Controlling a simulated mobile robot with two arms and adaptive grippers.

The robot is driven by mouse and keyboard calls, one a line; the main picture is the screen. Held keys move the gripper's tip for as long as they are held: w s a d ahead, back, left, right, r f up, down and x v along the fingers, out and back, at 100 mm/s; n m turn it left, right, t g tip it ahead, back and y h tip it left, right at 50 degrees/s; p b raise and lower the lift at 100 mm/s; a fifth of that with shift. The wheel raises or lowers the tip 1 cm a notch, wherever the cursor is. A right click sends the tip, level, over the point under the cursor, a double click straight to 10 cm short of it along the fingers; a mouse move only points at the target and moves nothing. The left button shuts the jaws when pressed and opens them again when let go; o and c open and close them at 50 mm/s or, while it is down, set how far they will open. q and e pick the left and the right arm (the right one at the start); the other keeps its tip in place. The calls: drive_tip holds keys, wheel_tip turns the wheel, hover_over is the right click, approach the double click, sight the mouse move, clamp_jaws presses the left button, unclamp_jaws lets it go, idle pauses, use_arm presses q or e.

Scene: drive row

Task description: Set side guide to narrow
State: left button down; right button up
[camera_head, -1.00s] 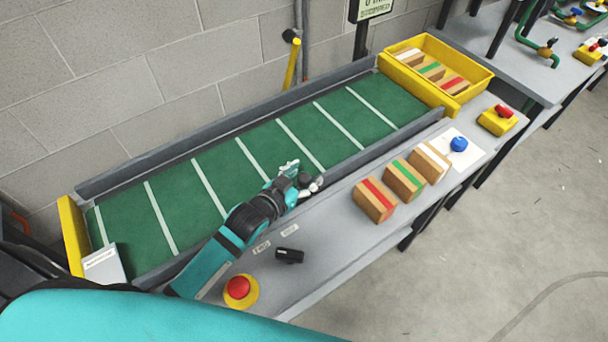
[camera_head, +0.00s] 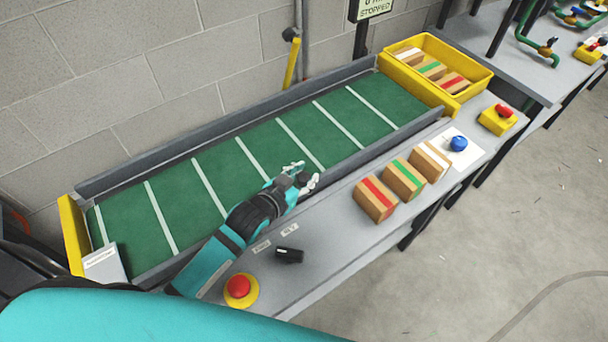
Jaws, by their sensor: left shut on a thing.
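My left gripper (camera_head: 305,176) is over the near grey rail (camera_head: 392,142) of the green conveyor belt (camera_head: 215,185). Its pale fingers are shut on a small dark knob (camera_head: 304,181) at that rail; the fingers partly hide the knob. A far grey rail (camera_head: 235,124) runs along the wall side of the belt. My right gripper is not in view.
On the near shelf are a red button on a yellow base (camera_head: 238,288), a black handle (camera_head: 289,256), several striped wooden blocks (camera_head: 375,200) and a blue knob (camera_head: 458,143). A yellow bin (camera_head: 462,93) with blocks stands at the belt's far end. The belt is empty.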

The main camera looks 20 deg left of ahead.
use_arm(q)
drive_tip(key=w+a, duration=0.4)
drive_tip(key=a, duration=0.1)
drive_tip(key=w+a, duration=0.2)
drive_tip(key=a, duration=0.1)
drive_tip(key=shift+w, duration=0.1)
drive_tip(key=shift+w+a+r, duration=0.1)
drive_tip(key=shift+w, duration=0.05)
drive_tip(key=shift+r, duration=0.1)
drive_tip(key=c, duration=1.4)
unclamp_jaws()
drive_tip(key=o, duration=0.5)
drive_tip(key=shift+a, duration=0.1)
drive_tip(key=shift+s, duration=0.2)
drive_tip(key=v, duration=1.1)
drive_tip(key=shift+s+a+r, duration=0.1)
drive_tip(key=shift+s+r, duration=0.05)
drive_tip(key=shift+s, duration=0.05)
